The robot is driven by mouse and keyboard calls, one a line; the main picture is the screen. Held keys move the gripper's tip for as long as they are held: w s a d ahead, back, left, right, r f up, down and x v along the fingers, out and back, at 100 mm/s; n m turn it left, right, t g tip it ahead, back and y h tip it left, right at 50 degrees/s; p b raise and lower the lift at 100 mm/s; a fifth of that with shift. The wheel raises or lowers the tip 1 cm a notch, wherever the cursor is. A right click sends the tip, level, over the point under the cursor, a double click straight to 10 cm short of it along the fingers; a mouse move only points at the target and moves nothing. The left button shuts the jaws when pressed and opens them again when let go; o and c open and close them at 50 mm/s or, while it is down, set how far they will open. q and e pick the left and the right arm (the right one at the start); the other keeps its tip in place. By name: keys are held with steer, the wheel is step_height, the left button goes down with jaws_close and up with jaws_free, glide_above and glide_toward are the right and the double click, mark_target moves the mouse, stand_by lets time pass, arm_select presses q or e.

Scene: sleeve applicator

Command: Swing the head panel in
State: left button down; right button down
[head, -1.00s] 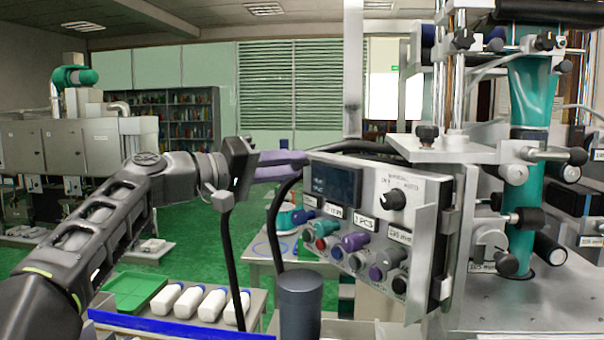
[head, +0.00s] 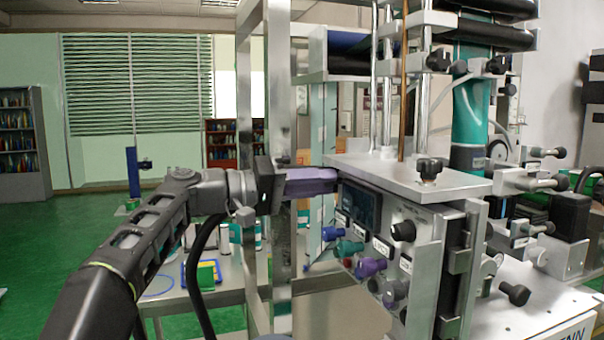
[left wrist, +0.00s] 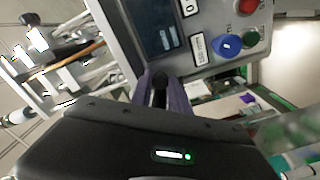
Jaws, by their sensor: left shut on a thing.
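The head panel (head: 385,272) is a grey control box with a dark screen (head: 361,207), a black knob and several coloured buttons. It stands under the machine's metal plate (head: 405,172), its face turned to the left and seen at a slant. My left gripper (head: 335,180) reaches in from the left, its purple fingers shut on the panel's far upper edge. In the left wrist view the fingers (left wrist: 163,88) meet the panel's edge beside the screen (left wrist: 153,28), with red, blue and green buttons nearby. The exact grip is partly hidden. My right gripper is not in view.
A metal upright (head: 279,130) stands behind my left gripper. A teal column (head: 470,112) with clamps and black knobs rises at the right. A low table (head: 172,288) with small items stands behind my left arm. Green floor lies open at the left.

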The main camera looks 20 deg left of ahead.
arm_select(q)
steer(key=shift+w, duration=0.15)
steer(key=c, duration=1.6)
jaws_free()
steer(key=shift+o, duration=1.3)
steer(key=shift+w+d, duration=0.25)
steer(key=shift+o, duration=0.4)
steer(key=shift+s+a, duration=0.1)
